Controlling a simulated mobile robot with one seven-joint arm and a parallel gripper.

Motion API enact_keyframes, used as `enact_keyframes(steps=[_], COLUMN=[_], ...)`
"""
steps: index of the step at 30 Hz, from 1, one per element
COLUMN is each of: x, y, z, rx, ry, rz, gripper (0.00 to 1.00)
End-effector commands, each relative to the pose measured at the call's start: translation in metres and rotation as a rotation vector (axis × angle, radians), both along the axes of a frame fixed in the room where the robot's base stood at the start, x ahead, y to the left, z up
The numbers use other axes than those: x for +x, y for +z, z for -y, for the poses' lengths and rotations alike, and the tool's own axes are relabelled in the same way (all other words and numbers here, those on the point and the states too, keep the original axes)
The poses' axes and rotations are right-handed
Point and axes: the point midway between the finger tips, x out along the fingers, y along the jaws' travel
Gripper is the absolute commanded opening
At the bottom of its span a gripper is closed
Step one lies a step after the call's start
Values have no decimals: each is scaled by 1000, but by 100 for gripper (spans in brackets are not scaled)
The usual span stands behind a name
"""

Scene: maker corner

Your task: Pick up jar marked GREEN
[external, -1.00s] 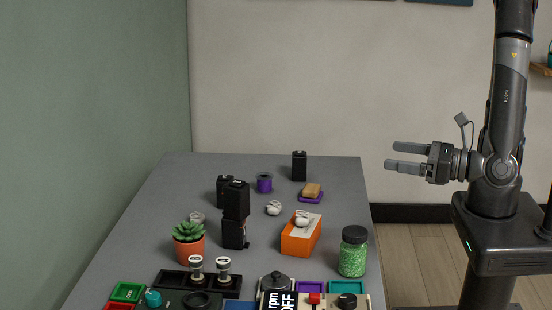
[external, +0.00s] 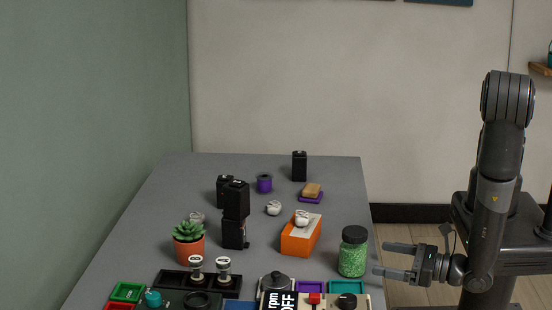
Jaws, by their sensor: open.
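The jar (external: 353,258) stands upright near the right edge of the grey table. It is clear with green contents and a black lid, and no GREEN marking is readable from here. My gripper (external: 380,260) is open and empty, pointing left, with its fingertips just to the right of the jar in the picture. The fingers appear apart from the jar; I cannot tell the exact depth between them.
An orange box (external: 296,244) stands left of the jar. Dials and trays, including a purple tray (external: 310,287), fill the table's front. Black blocks (external: 235,215) and a potted plant (external: 189,241) stand further left. The grey table (external: 338,190) is bare behind the jar.

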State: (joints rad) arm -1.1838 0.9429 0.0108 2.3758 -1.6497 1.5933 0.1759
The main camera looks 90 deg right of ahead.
Motion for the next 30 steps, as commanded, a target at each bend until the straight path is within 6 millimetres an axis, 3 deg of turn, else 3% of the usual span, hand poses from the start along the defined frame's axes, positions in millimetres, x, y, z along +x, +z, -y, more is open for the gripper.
enact_keyframes(steps=[9,16,24,30], x=[43,60,96,102], y=[-1,0,1,1], z=[14,20,32,34], rx=[2,2,2,0], ry=[-4,-3,-2,-1], rz=[2,2,2,0], gripper=[86,86,86,86])
